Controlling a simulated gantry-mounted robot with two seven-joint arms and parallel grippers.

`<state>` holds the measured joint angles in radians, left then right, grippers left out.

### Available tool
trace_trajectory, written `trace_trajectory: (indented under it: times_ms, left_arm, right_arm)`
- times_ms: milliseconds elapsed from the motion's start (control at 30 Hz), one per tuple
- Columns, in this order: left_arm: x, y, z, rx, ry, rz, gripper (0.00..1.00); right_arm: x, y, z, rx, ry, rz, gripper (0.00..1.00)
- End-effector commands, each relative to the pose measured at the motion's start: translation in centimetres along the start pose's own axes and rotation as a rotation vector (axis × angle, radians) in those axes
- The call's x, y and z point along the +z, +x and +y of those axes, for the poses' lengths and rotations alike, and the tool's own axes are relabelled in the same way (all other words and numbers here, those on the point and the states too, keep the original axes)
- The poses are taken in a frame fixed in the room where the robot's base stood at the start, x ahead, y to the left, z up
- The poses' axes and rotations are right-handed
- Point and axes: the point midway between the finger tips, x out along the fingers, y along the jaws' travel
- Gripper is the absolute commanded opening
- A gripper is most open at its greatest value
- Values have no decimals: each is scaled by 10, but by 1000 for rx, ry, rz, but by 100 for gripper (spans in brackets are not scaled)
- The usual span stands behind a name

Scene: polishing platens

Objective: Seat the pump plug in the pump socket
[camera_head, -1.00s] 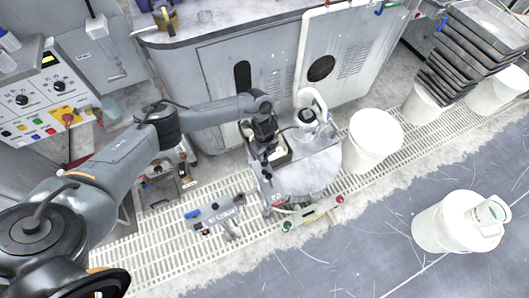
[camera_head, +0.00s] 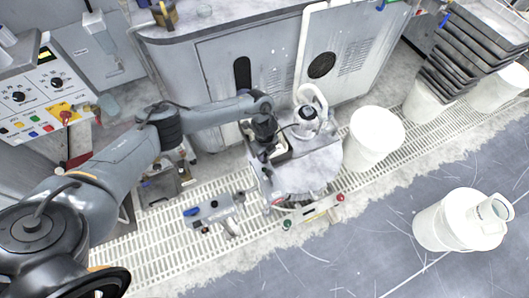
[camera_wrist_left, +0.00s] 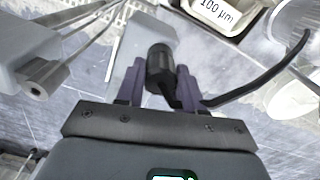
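My left gripper (camera_head: 264,158) is over the left part of the grey cart (camera_head: 312,172) in the head view. In the left wrist view, the purple fingers of this gripper (camera_wrist_left: 160,88) are closed around the black pump plug (camera_wrist_left: 160,62), whose black cable (camera_wrist_left: 245,93) runs off to the right. A light grey block (camera_wrist_left: 130,60) lies just beyond the plug. I cannot tell whether the plug touches it, and no socket opening can be made out. A white pump-like unit (camera_head: 309,114) stands at the back of the cart. My right gripper is not in view.
A white-rimmed tray labelled 100 µm (camera_wrist_left: 222,12) lies near the gripper. A grey fitting (camera_head: 213,212) is left of the cart. A white bucket (camera_head: 373,138) stands right of it. A grey cabinet (camera_head: 215,62) is behind. The floor at front right is mostly open.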

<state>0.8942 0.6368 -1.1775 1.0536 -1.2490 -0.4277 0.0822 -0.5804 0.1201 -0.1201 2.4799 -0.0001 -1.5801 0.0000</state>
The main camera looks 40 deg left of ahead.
Motion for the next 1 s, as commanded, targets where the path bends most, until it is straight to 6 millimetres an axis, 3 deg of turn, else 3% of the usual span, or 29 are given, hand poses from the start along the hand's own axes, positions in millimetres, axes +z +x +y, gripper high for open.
trace_trajectory:
  times_ms: [33,200,567,1000]
  left_arm:
    - [0,0,0,-1,0,0,44]
    - [0,0,0,0,0,0,66]
    - [0,-6,0,-1,1,0,66]
    - [0,-74,-1,-3,0,0,66]
  right_arm:
    - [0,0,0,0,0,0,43]
    - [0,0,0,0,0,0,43]
    - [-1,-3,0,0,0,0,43]
    - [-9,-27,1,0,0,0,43]
